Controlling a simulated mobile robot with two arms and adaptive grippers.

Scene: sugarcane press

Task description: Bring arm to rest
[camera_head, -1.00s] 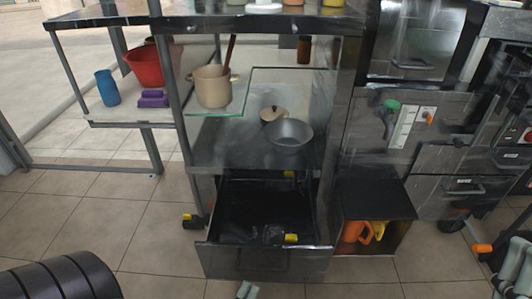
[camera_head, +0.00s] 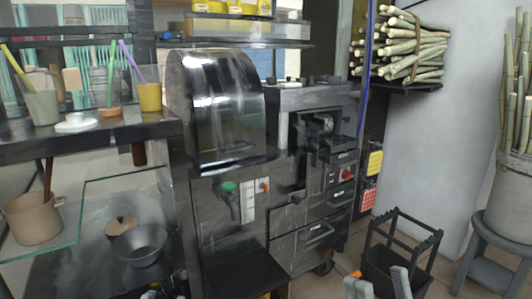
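My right gripper (camera_head: 379,285) shows at the bottom edge of the head view, right of the middle. Its two pale grey-green fingertips stand apart with nothing between them. The rest of this gripper and its arm are below the picture. It appears in front of a black open-framed crate (camera_head: 430,243); whether they touch is unclear. My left gripper cannot be made out in this view.
A dark press machine (camera_head: 325,190) and a rounded metal hood (camera_head: 215,105) fill the middle. A pot (camera_head: 33,220) and bowl (camera_head: 138,245) stand on the left shelves. Sugarcane (camera_head: 410,45) lies on a rack.

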